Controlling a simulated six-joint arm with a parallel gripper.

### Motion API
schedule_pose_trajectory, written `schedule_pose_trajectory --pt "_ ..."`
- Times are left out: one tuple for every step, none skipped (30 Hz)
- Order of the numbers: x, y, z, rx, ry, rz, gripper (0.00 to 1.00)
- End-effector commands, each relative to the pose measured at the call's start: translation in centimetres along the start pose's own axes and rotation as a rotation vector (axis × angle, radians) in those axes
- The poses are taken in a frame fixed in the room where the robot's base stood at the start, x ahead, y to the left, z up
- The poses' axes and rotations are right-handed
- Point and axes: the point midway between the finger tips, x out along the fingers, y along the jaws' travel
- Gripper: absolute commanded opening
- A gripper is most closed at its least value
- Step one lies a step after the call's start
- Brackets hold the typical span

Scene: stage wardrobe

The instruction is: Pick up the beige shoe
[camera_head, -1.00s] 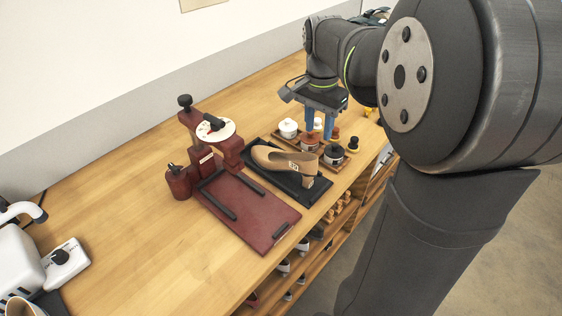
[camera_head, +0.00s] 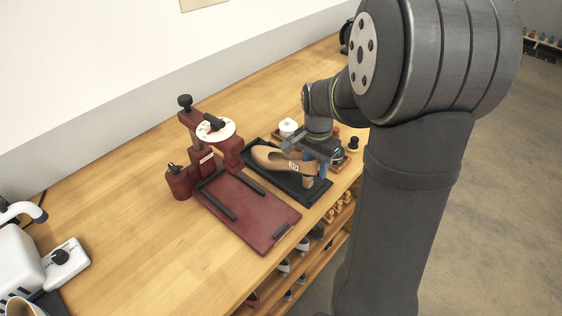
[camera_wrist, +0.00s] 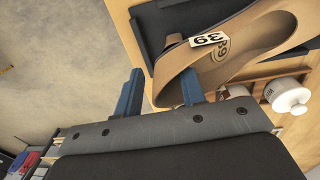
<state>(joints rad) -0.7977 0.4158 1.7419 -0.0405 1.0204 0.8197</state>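The beige shoe (camera_head: 268,157) with a white "39" label lies on a black tray (camera_head: 258,172). Its heel end points right, towards my gripper. My gripper (camera_head: 315,168) is low over the heel end and partly covers it. In the wrist view the shoe (camera_wrist: 262,28) is at the upper right. My gripper (camera_wrist: 162,80) shows two blue fingers set apart with a gap between. One finger overlaps the shoe's opening, and the other is outside the heel end. I cannot tell whether either finger touches the shoe.
A dark red press-like device (camera_head: 262,217) stands left of the tray. Polish jars, including a white-lidded one (camera_head: 288,127), stand close behind my gripper. Below the bench's front edge are shelves of shoes (camera_head: 302,245). Bare wood (camera_head: 130,215) lies to the left.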

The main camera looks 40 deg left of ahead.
Motion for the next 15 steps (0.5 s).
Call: schedule_pose_trajectory --pt "0.09 0.01 0.00 0.000 0.000 0.000 0.37" --pt "0.09 0.01 -0.01 0.000 0.000 0.000 0.37" --pt "0.07 0.01 -0.01 0.000 0.001 0.000 0.37" --pt "0.06 0.01 -0.01 0.000 0.001 0.000 0.37" --pt "0.06 0.01 -0.01 0.000 0.001 0.000 0.37" --pt "0.05 0.01 -0.01 0.000 0.001 0.000 0.37" --pt "0.05 0.01 -0.01 0.000 0.001 0.000 0.31" --pt "0.05 0.00 -0.01 0.000 0.001 0.000 0.25" --pt "0.04 0.00 -0.01 0.000 0.001 0.000 0.17" --pt "0.04 0.00 -0.01 0.000 0.001 0.000 0.11" --pt "0.04 0.00 -0.02 0.000 0.001 0.000 0.05" --pt "0.04 0.00 -0.02 0.000 0.001 0.000 0.00" --pt "0.04 0.00 -0.02 0.000 0.001 0.000 0.00" --pt "0.04 0.00 -0.02 0.000 0.001 0.000 0.00" --pt "0.01 -0.01 -0.03 0.000 0.001 -0.001 0.00"
